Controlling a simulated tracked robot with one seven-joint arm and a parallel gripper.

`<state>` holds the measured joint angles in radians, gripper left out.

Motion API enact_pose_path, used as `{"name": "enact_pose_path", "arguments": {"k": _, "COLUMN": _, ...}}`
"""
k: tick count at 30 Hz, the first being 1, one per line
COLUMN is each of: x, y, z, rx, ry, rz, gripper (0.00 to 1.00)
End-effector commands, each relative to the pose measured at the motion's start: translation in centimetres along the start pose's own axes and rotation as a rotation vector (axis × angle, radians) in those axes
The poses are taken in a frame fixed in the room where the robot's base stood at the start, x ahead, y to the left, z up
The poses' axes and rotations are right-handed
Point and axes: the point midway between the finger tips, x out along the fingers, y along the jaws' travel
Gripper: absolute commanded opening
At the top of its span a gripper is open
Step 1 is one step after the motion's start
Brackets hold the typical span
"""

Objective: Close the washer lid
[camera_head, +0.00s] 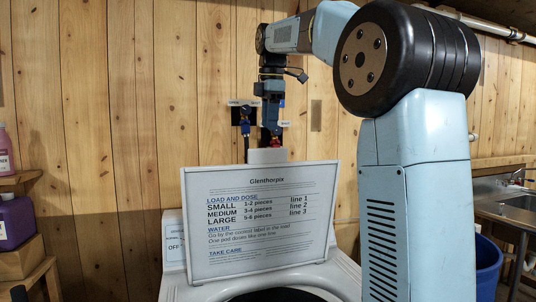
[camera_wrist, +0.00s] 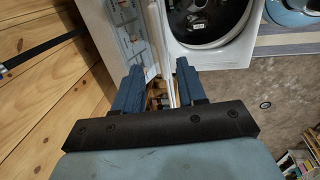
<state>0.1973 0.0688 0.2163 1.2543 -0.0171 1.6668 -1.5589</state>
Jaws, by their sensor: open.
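The washer lid (camera_head: 262,220) stands raised and tilted slightly back, its printed white inner face towards me in the head view. Below it is the washer (camera_head: 342,280) with the dark tub opening partly in view. In the wrist view the washer's tub (camera_wrist: 203,22) is open at the upper right. The lid's thin white edge (camera_wrist: 159,50) shows beyond and between the fingers. My gripper (camera_wrist: 160,68) is open, its two blue fingers apart. Whether either finger touches the lid cannot be told. In the head view the arm hangs down behind the lid's top edge; the fingertips are not clear there.
A pine wall (camera_head: 130,120) with water taps (camera_head: 246,116) stands close behind the washer. A blue bin (camera_head: 487,268) and a metal sink (camera_head: 515,205) are at right. My arm hides the washer's right side.

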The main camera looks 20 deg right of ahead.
Motion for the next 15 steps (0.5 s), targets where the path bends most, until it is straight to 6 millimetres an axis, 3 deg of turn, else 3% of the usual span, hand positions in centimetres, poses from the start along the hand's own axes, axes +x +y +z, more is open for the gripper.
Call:
{"name": "enact_pose_path", "arguments": {"k": 9, "x": 5.7, "y": -0.1, "z": 0.0, "rx": 0.001, "ry": 0.0, "rz": -0.002, "gripper": 0.4}}
{"name": "enact_pose_path", "arguments": {"k": 15, "x": 8.4, "y": 0.0, "z": 0.1, "rx": 0.002, "ry": 0.0, "rz": -0.001, "gripper": 0.4}}
